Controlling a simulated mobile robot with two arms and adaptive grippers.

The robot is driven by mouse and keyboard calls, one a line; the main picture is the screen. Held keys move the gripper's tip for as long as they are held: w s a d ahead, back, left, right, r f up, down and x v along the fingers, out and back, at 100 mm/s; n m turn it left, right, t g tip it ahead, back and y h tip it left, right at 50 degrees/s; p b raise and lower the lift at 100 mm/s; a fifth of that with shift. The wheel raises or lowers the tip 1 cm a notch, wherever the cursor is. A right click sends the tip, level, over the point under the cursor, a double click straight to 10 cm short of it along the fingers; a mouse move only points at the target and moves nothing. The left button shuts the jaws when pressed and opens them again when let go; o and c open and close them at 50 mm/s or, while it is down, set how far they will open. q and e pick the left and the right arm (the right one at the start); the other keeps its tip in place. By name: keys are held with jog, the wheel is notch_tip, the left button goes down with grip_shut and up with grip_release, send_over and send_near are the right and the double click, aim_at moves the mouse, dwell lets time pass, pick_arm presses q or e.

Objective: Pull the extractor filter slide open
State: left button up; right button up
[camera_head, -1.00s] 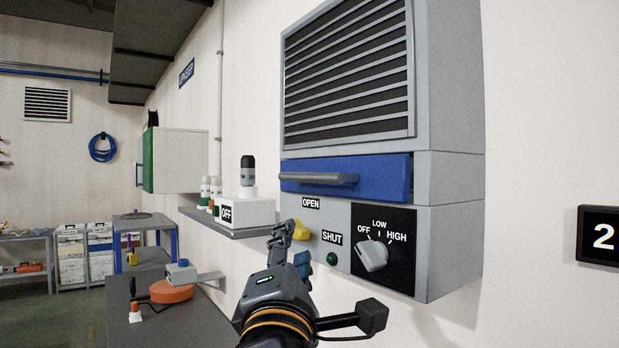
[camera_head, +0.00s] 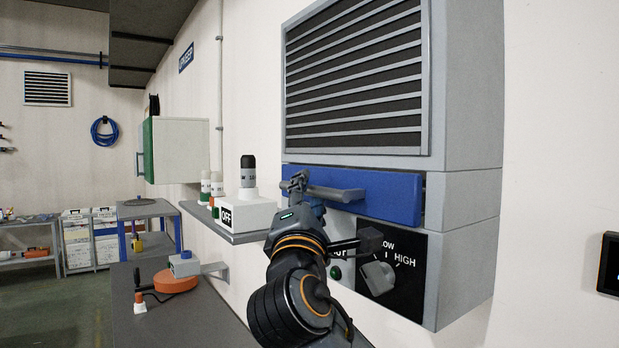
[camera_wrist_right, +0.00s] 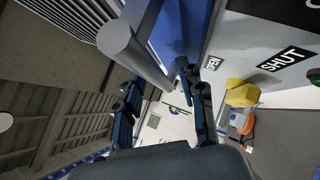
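The extractor's filter slide is a blue front (camera_head: 392,195) with a grey bar handle (camera_head: 338,192), below the slatted grille. My right gripper (camera_head: 298,186) is at the left end of that handle. In the right wrist view the fingers of the right gripper (camera_wrist_right: 160,100) are spread apart. The grey handle (camera_wrist_right: 135,48) crosses the upper part of the space by the fingers; I cannot tell whether they touch it. The blue slide front (camera_wrist_right: 180,30) shows behind it. My left gripper is not in view.
A yellow lever (camera_wrist_right: 240,92) sits beside the OPEN and SHUT labels, hidden by my arm in the head view. The dial (camera_head: 378,277) is right of my arm. A shelf (camera_head: 235,237) with an OFF box and bottles stands left. An orange round object (camera_head: 176,280) lies on the bench.

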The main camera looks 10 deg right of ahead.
jog(key=shift+w+d+r, duration=0.1)
jog(key=shift+w+r, duration=0.2)
jog(key=shift+w, duration=0.15)
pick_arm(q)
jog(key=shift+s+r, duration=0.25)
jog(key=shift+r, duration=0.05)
pick_arm(e)
grip_shut()
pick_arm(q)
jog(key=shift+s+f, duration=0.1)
pick_arm(e)
jog(key=shift+f, duration=0.2)
